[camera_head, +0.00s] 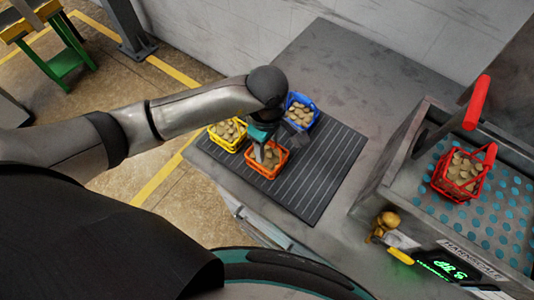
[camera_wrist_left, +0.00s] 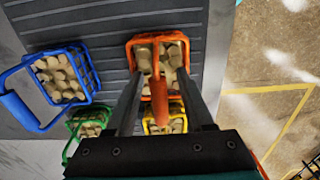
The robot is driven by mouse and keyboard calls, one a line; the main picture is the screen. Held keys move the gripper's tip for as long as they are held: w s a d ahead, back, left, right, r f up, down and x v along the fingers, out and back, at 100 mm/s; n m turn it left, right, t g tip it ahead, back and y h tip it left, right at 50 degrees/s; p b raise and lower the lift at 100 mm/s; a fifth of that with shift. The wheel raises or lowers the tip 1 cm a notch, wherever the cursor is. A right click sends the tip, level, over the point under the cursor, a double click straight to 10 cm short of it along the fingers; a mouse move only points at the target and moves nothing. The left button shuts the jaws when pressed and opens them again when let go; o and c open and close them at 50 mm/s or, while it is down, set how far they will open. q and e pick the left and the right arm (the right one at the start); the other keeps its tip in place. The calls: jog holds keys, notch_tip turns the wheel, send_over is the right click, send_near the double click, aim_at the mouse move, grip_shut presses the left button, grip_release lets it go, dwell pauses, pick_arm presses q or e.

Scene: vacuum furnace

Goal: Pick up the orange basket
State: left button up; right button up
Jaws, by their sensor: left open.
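The orange basket (camera_head: 266,172) holds tan round pieces and stands upright on the dark ribbed mat in the head view. My left gripper (camera_head: 264,146) is directly above it, pointing down. In the left wrist view, the orange basket's handle (camera_wrist_left: 157,88) stands up between the two open fingers of my left gripper (camera_wrist_left: 161,76). I see no clear contact between fingers and handle. The fingers and gripper body hide part of the basket. My right gripper is not in view.
A yellow basket (camera_head: 226,133) and a blue basket (camera_head: 301,113) stand close by on the ribbed mat (camera_head: 318,180). A green basket (camera_wrist_left: 88,124) shows in the left wrist view. The mat's right side is clear.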

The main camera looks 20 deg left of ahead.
pick_arm(q)
jog(key=shift+c, duration=0.3)
grip_shut()
jog(key=shift+r, duration=0.1)
dwell(1.0)
